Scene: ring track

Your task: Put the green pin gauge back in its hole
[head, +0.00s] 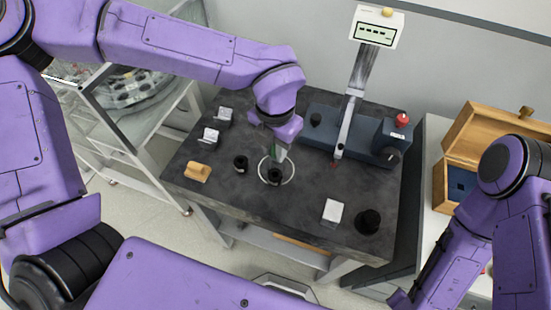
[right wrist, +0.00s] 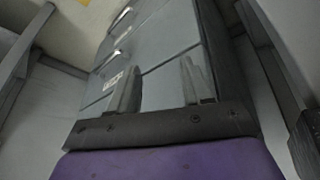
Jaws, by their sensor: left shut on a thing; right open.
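My left gripper (head: 279,153) points down over the dark table, above a white ring marked on its top. It is shut on the green pin gauge (head: 274,151), of which only a small green part shows between and beside the fingers. A black cylinder (head: 274,177) stands inside the ring, just below the gripper; I cannot tell if the pin touches it. A second black cylinder (head: 240,163) stands to its left. Which hole belongs to the pin cannot be told. My right gripper (right wrist: 160,88) is open and empty in the right wrist view, before grey drawers.
The dark table (head: 300,215) also bears a wooden block (head: 198,172), a white block (head: 333,211), a black round piece (head: 367,221) and a measuring device with a display (head: 376,33). An open wooden box (head: 461,150) stands at right. The table's front middle is clear.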

